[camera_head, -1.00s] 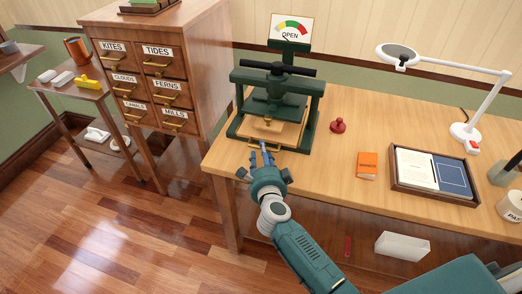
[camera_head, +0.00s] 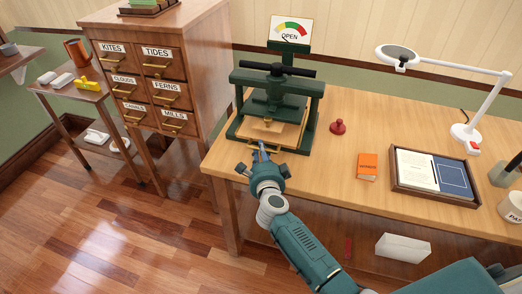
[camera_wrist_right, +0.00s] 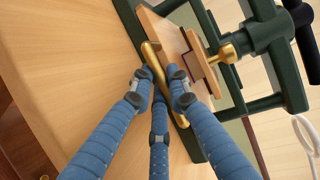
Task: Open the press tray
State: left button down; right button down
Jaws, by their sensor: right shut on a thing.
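The green book press (camera_head: 276,95) stands at the left end of the wooden table. Its wooden tray (camera_head: 287,131) lies low between the press's uprights, with a brass handle along its front edge. The tray (camera_wrist_right: 178,42) and brass handle (camera_wrist_right: 156,62) also show in the right wrist view. My right gripper (camera_head: 262,156) is at the front of the press, with its blue fingers (camera_wrist_right: 160,84) shut around the brass handle. The fingers hide part of the handle. My left gripper is not in view.
A red knobbed stamp (camera_head: 338,127), an orange booklet (camera_head: 367,166) and a framed tray of papers (camera_head: 392,184) lie right of the press. A white lamp (camera_head: 466,132) stands further right. A drawer cabinet (camera_head: 158,80) stands left.

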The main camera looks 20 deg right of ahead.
jog(key=shift+s+a, duration=0.4)
jog(key=shift+s, duration=0.1)
jog(key=s+a+p, duration=0.3)
jog(key=s+a, duration=0.6)
jog(key=s, duration=0.4)
jog(key=shift+s, duration=0.15)
jog(key=shift+f, duration=0.15)
jog(key=c, duration=1.9)
grip_release()
jog(key=shift+o, duration=1.2)
jog(key=shift+s, duration=0.1)
